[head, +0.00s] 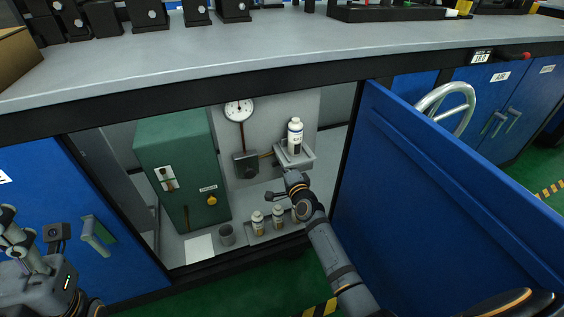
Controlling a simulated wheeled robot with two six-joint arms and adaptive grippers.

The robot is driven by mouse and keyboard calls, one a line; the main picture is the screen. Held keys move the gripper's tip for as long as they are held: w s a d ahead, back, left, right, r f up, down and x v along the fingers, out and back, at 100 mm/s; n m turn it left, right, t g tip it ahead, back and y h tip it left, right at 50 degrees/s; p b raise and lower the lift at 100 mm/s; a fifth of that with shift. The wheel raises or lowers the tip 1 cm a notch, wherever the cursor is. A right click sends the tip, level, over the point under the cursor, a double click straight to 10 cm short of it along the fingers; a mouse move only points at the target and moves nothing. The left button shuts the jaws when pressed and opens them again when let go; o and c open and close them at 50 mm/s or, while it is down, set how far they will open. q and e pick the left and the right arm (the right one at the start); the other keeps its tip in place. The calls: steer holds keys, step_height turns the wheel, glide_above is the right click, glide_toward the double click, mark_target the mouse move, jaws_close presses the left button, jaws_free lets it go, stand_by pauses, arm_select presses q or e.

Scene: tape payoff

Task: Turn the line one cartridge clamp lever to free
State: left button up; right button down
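A white cartridge-like bottle (295,137) stands upright on a light grey bracket (297,160) on the cabinet's back panel. I cannot clearly make out a clamp lever; my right gripper covers the area just below the bracket. My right gripper (282,189) reaches into the open cabinet, just below and slightly left of the bracket. Its fingers are small and dark, and I cannot tell whether they are open or touch anything. My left arm is at the lower left, outside the cabinet by a blue door; the state of my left gripper (10,214) is unclear.
A green box (180,165) with a yellow knob stands inside at left. A round gauge (239,109) hangs above a dark grey box (245,165). An open blue door (430,190) borders the right.

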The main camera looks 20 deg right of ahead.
steer(key=shift+r, duration=0.1)
stand_by(0.4)
steer(key=c, duration=1.3)
jaws_free()
steer(key=s, duration=1.2)
steer(key=shift+d, duration=0.25)
